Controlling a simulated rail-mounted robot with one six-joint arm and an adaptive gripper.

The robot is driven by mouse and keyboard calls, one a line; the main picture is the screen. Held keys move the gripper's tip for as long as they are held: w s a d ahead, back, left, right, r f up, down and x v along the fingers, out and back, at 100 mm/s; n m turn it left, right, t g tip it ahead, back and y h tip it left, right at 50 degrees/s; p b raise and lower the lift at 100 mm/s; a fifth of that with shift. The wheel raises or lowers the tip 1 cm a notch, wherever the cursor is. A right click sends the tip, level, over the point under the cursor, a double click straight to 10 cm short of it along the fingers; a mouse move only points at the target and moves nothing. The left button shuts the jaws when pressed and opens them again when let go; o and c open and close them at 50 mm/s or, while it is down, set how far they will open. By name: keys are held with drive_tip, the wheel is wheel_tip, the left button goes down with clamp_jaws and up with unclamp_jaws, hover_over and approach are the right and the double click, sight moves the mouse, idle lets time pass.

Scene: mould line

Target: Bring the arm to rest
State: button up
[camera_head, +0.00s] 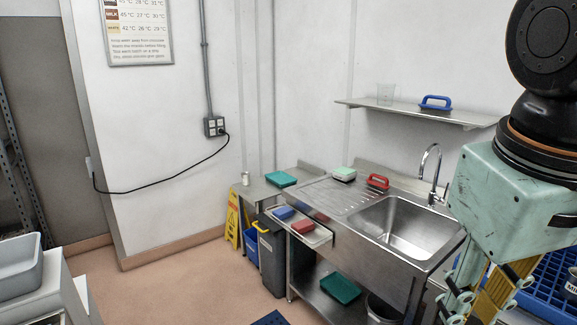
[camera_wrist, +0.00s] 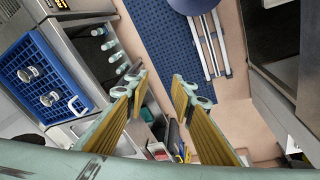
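My gripper (camera_wrist: 162,84) shows in the wrist view with its two yellow-padded fingers apart and nothing between them. Beyond the fingertips are the floor and a blue mat, well below. In the head view my arm hangs down at the right edge, in front of the sink unit. There the fingers of my gripper (camera_head: 485,300) point downward at the bottom right and are partly cut off by the frame. No held object shows in either view.
A steel sink (camera_head: 405,228) with a tap stands near my arm, under a wall shelf (camera_head: 420,112). A blue crate (camera_head: 548,283) is at the right, close to my gripper; the crate in the wrist view (camera_wrist: 45,72) holds metal-topped items. Open floor (camera_head: 190,285) lies left of the sink.

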drive_tip(key=shift+m+t+y, duration=0.5)
drive_tip(key=shift+m+t, duration=0.1)
drive_tip(key=shift+t, duration=0.2)
drive_tip(key=shift+s+a+f, duration=0.2)
drive_tip(key=shift+s+a, duration=0.35)
drive_tip(key=shift+s, duration=0.2)
drive_tip(key=shift+s+a+f, duration=0.15)
drive_tip(key=shift+s+a, duration=0.35)
drive_tip(key=shift+s, duration=0.3)
drive_tip(key=shift+s+a+f, duration=0.2)
drive_tip(key=shift+s+a, duration=0.35)
drive_tip(key=shift+s, duration=0.2)
